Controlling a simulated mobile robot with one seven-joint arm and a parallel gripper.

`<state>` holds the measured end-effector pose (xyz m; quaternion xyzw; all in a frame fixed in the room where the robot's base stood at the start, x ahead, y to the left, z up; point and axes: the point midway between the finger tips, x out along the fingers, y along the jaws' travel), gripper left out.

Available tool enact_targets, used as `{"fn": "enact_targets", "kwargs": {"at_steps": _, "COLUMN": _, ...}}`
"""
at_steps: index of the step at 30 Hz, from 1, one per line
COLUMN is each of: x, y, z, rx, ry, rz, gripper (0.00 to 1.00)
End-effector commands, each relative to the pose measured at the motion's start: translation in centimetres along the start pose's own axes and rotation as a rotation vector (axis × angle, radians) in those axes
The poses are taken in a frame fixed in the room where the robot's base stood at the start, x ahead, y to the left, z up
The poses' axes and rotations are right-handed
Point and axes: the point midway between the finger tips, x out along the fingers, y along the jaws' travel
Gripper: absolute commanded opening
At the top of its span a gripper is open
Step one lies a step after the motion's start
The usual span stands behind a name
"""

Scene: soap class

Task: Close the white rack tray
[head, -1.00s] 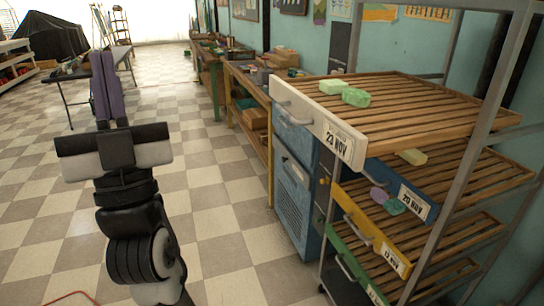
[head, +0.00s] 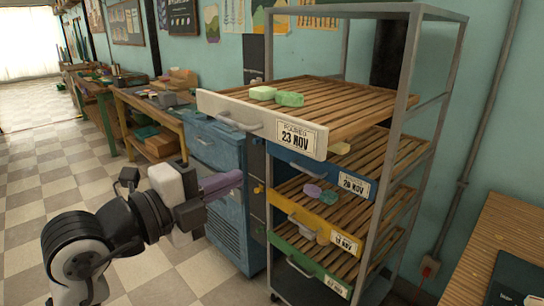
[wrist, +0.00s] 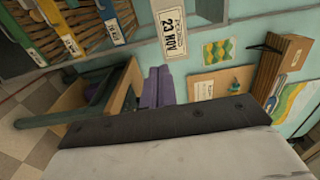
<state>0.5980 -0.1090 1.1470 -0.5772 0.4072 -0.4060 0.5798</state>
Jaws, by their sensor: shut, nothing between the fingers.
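The white rack tray (head: 262,122) is the top tray of a grey metal rack (head: 408,60). It sticks out past the rack's front posts, with a white front panel, a handle and a "23 NOV" label. Two pale green soap bars (head: 290,99) lie on its wooden slats. Its front panel (wrist: 168,28) also shows in the wrist view. My gripper (head: 236,179), with purple fingers, is shut and empty. In the head view it appears below and left of the tray's front, pointing right, apart from it. The fingers (wrist: 158,88) also show in the wrist view.
Below are a blue tray (head: 352,184), a yellow tray (head: 343,241) and a green tray (head: 330,284), some with soap. A blue cabinet (head: 213,145) stands behind my gripper. A wooden table (head: 500,235) is at the right. Checkered floor lies open at the left.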

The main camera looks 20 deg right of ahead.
Motion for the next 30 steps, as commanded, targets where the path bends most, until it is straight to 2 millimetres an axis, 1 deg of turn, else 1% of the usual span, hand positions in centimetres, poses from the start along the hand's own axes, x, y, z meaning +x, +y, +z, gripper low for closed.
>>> {"fn": "enact_targets", "kwargs": {"at_steps": 3, "x": 2.0, "y": -0.4, "z": -0.1, "rx": -0.002, "ry": 0.004, "rz": 0.000, "gripper": 0.00}}
{"fn": "enact_targets", "kwargs": {"at_steps": 12, "x": 8.5, "y": -0.5, "z": -0.1, "rx": -0.004, "ry": 0.003, "rz": -0.002, "gripper": 0.00}}
{"fn": "enact_targets", "kwargs": {"at_steps": 18, "x": 11.5, "y": -0.4, "z": 0.0, "rx": -0.005, "ry": 0.000, "rz": -0.002, "gripper": 0.00}}
{"fn": "enact_targets", "kwargs": {"at_steps": 23, "x": 12.6, "y": -0.2, "z": 0.0, "rx": -0.003, "ry": -0.002, "rz": -0.003, "gripper": 0.00}}
{"fn": "enact_targets", "kwargs": {"at_steps": 30, "x": 12.8, "y": -0.1, "z": 0.1, "rx": -0.002, "ry": -0.003, "rz": -0.004, "gripper": 0.00}}
